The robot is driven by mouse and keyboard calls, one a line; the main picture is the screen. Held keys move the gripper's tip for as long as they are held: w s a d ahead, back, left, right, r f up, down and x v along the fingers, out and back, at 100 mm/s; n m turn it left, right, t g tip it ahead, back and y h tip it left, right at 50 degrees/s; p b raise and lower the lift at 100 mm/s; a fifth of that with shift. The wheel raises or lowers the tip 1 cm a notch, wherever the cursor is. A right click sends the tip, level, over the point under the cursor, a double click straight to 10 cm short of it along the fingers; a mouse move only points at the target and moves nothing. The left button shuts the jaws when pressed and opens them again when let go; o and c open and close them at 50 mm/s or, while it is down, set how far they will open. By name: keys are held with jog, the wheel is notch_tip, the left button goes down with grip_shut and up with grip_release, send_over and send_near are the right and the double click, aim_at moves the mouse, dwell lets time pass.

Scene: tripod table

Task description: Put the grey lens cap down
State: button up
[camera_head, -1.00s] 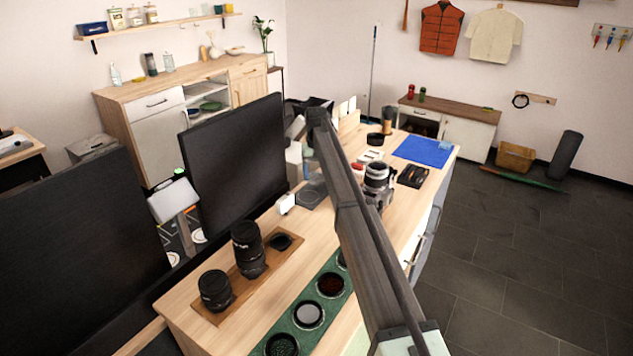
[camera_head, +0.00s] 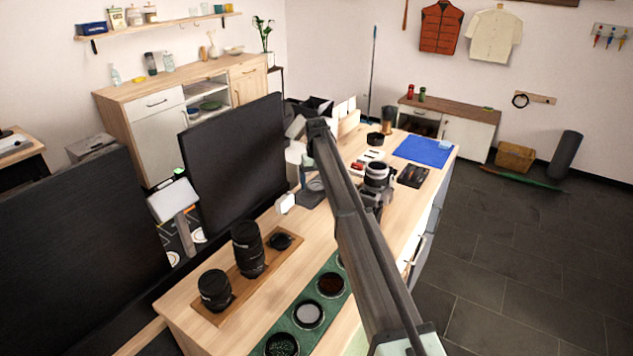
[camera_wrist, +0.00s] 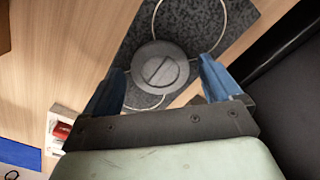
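The grey lens cap (camera_wrist: 160,67) is a round disc with a bar across its middle. In the wrist view it appears to lie flat on a dark speckled slab (camera_wrist: 222,22) marked with thin pale rings, overlapping ring lines. My gripper (camera_wrist: 162,88) has blue fingers spread wide, one on each side of the cap, with visible gaps between fingers and cap. In the head view the dark slab (camera_head: 306,199) lies beside the monitor, and my arm hides most of the gripper.
A camera (camera_head: 376,183) stands on the table right of my arm. A black monitor (camera_head: 237,150) rises close on the left. Two black lenses, one here (camera_head: 248,250), stand on a wooden tray (camera_head: 280,263). A blue mat (camera_head: 424,151) lies at the far end.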

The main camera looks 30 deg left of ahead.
aim_at(317, 185)
notch_tip(317, 185, up, 12)
jog(key=shift+r, duration=0.2)
dwell(0.6)
